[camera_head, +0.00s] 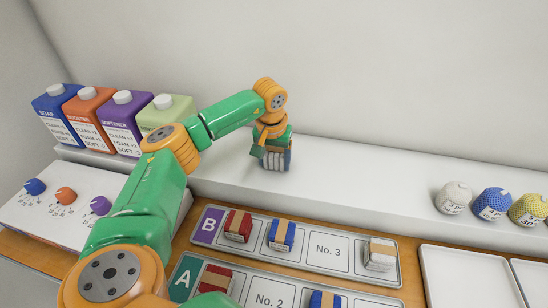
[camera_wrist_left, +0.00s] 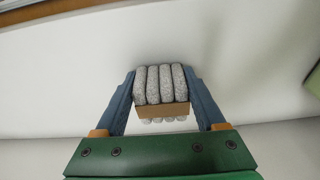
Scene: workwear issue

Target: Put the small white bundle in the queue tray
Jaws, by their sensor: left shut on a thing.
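My left gripper (camera_head: 273,150) is shut on a small speckled grey-white bundle with a tan band, at the white back ledge. The bundle (camera_wrist_left: 160,88) sits between both fingers in the left wrist view; in the head view the gripper partly hides it (camera_head: 277,161). I cannot tell whether it touches the ledge. Another whitish banded bundle (camera_head: 380,255) lies at the right end of tray B (camera_head: 345,276). No tray bears a readable queue label. My right gripper is not in view.
Tray A (camera_head: 285,291) lies in front of tray B; both hold red and blue bundles. An empty white tray (camera_head: 470,278) and part of another (camera_head: 535,280) lie at right. Bottles (camera_head: 118,125) stand at left, round knitted items (camera_head: 491,204) at right on the ledge (camera_head: 360,190).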

